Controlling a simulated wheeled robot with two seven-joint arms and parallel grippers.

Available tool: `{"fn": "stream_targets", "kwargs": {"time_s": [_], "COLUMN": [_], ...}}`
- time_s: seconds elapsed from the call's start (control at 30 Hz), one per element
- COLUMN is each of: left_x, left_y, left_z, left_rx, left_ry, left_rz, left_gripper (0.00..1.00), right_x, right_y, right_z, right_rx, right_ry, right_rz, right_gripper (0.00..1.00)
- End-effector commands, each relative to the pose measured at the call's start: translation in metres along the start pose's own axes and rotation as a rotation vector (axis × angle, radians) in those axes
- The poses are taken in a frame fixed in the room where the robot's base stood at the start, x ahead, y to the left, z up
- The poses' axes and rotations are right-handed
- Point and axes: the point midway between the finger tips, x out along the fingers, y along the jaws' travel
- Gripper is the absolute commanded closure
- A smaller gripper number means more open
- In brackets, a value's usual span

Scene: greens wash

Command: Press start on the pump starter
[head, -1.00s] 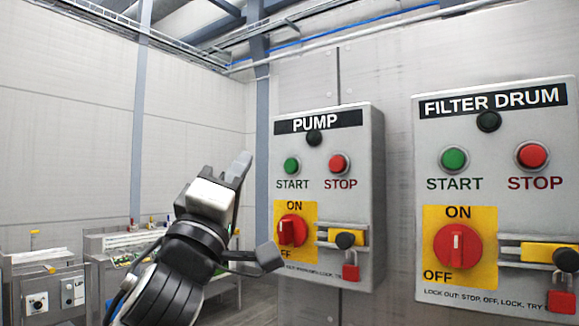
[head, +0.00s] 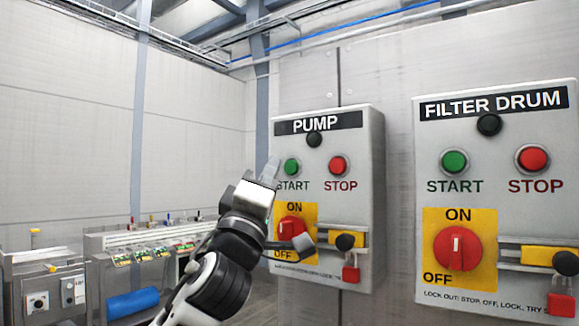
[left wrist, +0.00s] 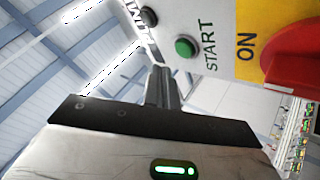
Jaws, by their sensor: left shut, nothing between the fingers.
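The pump starter (head: 370,180) is a grey box on the wall, labelled PUMP. Its green START button (head: 291,167) sits left of the red STOP button (head: 338,165), under a dark unlit lamp (head: 314,139). My left gripper (head: 271,168) is shut and empty, its fingertips just left of the START button in the head view, covering part of the START label. In the left wrist view the shut fingers (left wrist: 160,75) point toward the panel, and the green START button (left wrist: 185,47) shows just beyond and right of the tips, apart from them in the picture. My right gripper is out of view.
A red rotary switch (head: 291,230) on a yellow plate is partly behind my left gripper, with a red padlock (head: 351,270) at its right. The filter drum starter (head: 495,200) hangs to the right. Steel wash tables (head: 100,245) stand at the left back.

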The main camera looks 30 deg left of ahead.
Motion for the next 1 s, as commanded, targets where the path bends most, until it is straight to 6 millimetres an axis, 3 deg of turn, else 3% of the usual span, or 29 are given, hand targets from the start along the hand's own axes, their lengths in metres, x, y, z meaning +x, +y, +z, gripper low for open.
{"fn": "stream_targets", "kwargs": {"time_s": [0.3, 1.0], "left_x": [0.0111, 0.0110], "left_y": [-0.0081, -0.0084], "left_z": [0.0093, 0.0092], "left_rx": [-0.001, 0.000], "left_ry": [-0.002, -0.002], "left_rz": [0.001, 0.000], "left_gripper": [1.00, 1.00], "right_x": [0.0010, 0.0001], "right_y": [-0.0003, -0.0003], "right_z": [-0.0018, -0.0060], "right_rx": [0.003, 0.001], "right_ry": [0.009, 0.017], "right_rz": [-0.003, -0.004], "right_gripper": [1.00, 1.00]}}
